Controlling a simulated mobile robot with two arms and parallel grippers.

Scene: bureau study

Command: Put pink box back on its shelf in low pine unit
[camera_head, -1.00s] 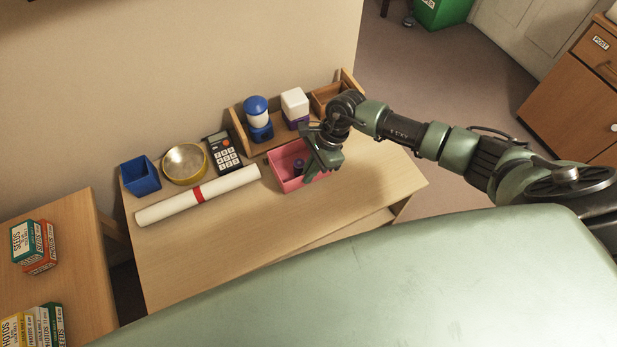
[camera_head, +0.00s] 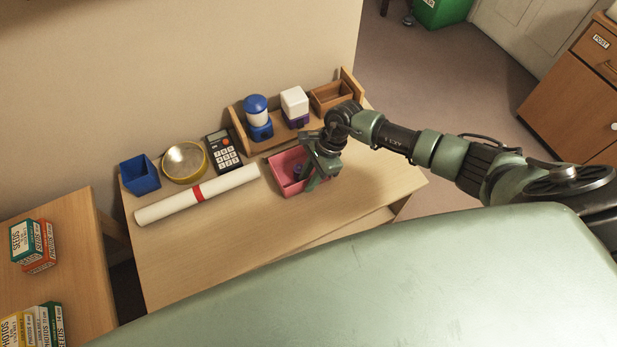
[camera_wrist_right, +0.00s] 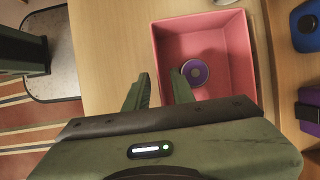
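The pink box (camera_head: 281,160) is an open-topped tray on the desk, with a small purple round thing (camera_head: 299,172) inside. My right gripper (camera_head: 312,180) is at the box's right side in the head view. In the right wrist view, its two fingers (camera_wrist_right: 159,92) are apart, with one side wall of the pink box (camera_wrist_right: 157,62) between them. I cannot tell whether they touch the wall. The purple thing (camera_wrist_right: 195,72) lies beyond one finger. A low pine-coloured unit (camera_head: 80,265) stands at the left; its shelves are not visible. My left gripper is out of view.
Behind the box is a wooden rack (camera_head: 276,139) with blue and white containers. The desk's front is clear.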

